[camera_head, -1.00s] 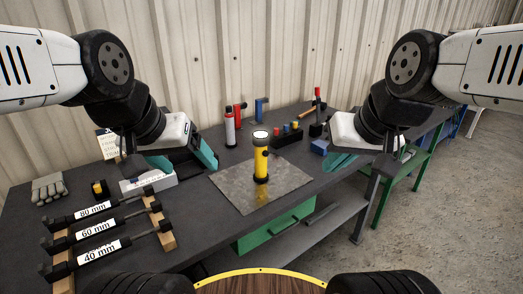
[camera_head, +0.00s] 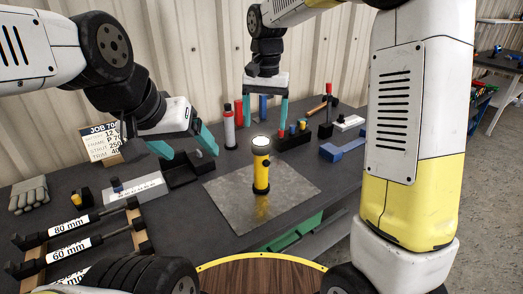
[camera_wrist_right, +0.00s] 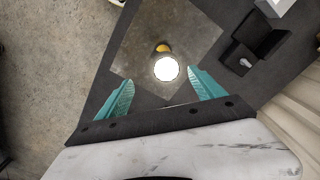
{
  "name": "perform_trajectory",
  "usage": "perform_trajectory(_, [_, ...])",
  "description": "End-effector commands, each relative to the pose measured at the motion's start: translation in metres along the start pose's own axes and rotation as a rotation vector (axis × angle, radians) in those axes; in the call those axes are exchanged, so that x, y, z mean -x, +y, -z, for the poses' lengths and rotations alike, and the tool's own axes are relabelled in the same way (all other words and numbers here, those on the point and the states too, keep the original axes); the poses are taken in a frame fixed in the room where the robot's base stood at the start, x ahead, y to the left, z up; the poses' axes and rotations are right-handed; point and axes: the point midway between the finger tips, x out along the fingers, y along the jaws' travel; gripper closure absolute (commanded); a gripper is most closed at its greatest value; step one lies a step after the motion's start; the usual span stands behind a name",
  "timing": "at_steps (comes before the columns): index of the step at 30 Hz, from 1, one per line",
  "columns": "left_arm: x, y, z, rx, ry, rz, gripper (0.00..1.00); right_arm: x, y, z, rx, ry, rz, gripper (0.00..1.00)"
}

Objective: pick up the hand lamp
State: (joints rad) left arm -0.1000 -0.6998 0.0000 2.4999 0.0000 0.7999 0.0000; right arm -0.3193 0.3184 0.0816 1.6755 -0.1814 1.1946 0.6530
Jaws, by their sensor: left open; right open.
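The hand lamp (camera_head: 261,172) is a yellow and black cylinder with a lit white top. It stands upright on a grey metal plate (camera_head: 235,215) on the bench. My right gripper (camera_head: 264,113) is open, above and behind the lamp, its teal fingers pointing down. In the right wrist view the lamp (camera_wrist_right: 166,68) shows from above, its bright top just beyond the open fingertips (camera_wrist_right: 160,78), not between them. My left gripper (camera_head: 190,150) is open and empty, to the left of the lamp above the bench.
Behind the lamp stand a white and red canister (camera_head: 229,130) and a black holder with coloured pieces (camera_head: 295,138). A blue block (camera_head: 343,150) lies to the right. Labelled bars (camera_head: 75,248), a glove (camera_head: 29,194) and a dark tray (camera_head: 187,170) are at left.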

Motion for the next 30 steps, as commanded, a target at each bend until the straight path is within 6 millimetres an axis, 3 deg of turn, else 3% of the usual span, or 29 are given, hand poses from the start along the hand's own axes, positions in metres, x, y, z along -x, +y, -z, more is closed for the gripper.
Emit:
perform_trajectory(8, [0.0, 0.0, 0.0, 0.0, 0.0, 0.0, 0.22, -0.022, -0.009, 0.004, -0.012, -0.018, -0.018, 0.22])
perform_trajectory(21, [0.0, 0.0, 0.0, 0.0, 0.0, 0.0, 0.22, -0.08, -0.011, 0.002, -0.012, -0.017, -0.017, 0.22])
perform_trajectory(30, [0.0, 0.0, 0.0, 0.0, 0.0, 0.0, 0.22, -0.086, -0.011, 0.002, -0.012, -0.016, -0.016, 0.22])
